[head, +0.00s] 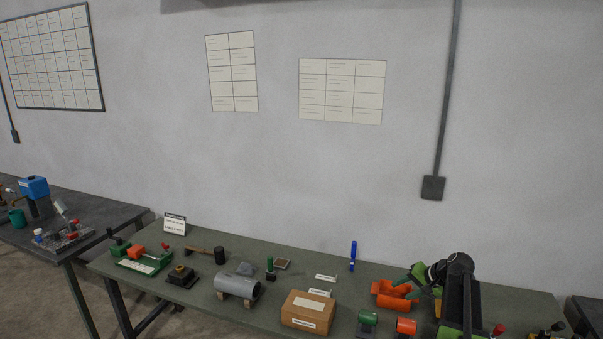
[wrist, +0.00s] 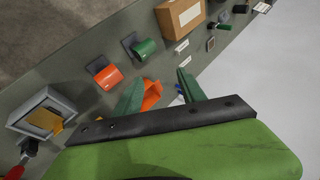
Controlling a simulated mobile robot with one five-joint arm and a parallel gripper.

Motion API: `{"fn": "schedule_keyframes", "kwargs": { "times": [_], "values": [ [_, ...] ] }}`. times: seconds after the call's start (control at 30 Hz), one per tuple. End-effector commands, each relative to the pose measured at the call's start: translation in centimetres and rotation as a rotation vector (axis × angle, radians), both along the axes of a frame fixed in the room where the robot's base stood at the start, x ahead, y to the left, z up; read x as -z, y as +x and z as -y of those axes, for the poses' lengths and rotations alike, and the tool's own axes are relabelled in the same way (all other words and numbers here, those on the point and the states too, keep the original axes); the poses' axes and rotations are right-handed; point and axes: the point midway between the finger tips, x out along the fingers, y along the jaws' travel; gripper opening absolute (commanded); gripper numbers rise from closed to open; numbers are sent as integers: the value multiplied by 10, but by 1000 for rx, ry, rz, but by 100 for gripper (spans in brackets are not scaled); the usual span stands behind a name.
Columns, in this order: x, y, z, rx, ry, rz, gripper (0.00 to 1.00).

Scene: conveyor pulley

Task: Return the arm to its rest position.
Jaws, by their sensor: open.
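My gripper (wrist: 160,76) shows in the wrist view with its two green fingers apart and nothing held between them. In the head view my gripper (head: 405,287) is at the right, above or beside an orange cradle-shaped piece (head: 384,300). My dark arm links stand just to its right. In the wrist view the orange piece (wrist: 151,95) lies beyond the fingers, partly hidden by the left one. I cannot tell whether the fingers touch it.
A cardboard box (head: 308,312), a grey cylinder (head: 237,284) and a blue upright piece (head: 353,256) are farther left. A grey open box (wrist: 62,101) is left of my gripper in the wrist view.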

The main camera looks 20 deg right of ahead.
Motion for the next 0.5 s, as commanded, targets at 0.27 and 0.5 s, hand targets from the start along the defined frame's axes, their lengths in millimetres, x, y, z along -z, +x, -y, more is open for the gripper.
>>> {"fn": "schedule_keyframes", "kwargs": {
  "times": [0.27,0.5],
  "values": [
    [77,32,-241,-381,-107,-117,48],
    [134,-24,-401,-692,-277,-248,48]
  ]
}}
